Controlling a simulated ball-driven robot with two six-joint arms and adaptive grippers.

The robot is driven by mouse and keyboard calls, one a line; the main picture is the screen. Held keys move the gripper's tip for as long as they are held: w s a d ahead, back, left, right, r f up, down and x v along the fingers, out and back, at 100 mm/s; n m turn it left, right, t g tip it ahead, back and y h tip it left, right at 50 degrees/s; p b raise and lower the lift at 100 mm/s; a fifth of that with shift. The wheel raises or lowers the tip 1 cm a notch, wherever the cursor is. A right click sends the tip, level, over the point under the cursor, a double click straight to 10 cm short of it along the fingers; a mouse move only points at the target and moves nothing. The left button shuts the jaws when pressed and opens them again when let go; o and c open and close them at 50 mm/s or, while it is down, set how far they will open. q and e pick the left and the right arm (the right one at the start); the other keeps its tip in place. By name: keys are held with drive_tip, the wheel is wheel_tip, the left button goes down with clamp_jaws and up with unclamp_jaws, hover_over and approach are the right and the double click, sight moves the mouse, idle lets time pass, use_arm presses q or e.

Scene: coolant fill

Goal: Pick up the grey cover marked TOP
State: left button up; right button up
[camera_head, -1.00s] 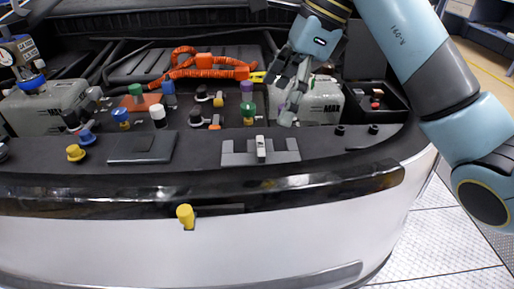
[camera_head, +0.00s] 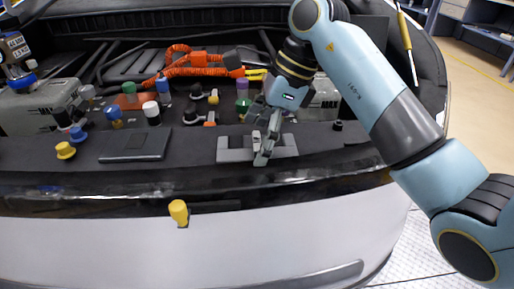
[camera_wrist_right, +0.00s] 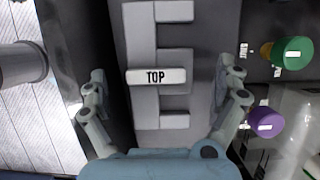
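The grey cover (camera_head: 232,152) lies on the dark front panel of the engine bay. In the right wrist view the cover (camera_wrist_right: 143,45) looks E-shaped, with a raised white bar marked TOP (camera_wrist_right: 156,76) across its middle. My right gripper (camera_head: 261,146) is low over the cover and partly hides its middle. In the right wrist view my right gripper (camera_wrist_right: 160,78) is open, with one finger on each side of the cover and nothing between them held. I cannot tell how far the fingertips are above the panel.
A flat dark cover (camera_head: 135,146) lies to the left. Behind stand several coloured caps, including a green one (camera_head: 243,106), and an orange cable (camera_head: 190,66). A yellow knob (camera_head: 179,211) sticks out from the front. A yellow-handled tool (camera_head: 404,32) is at the back right.

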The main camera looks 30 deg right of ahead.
drive_tip(key=c, duration=1.3)
drive_tip(key=shift+r, duration=0.1)
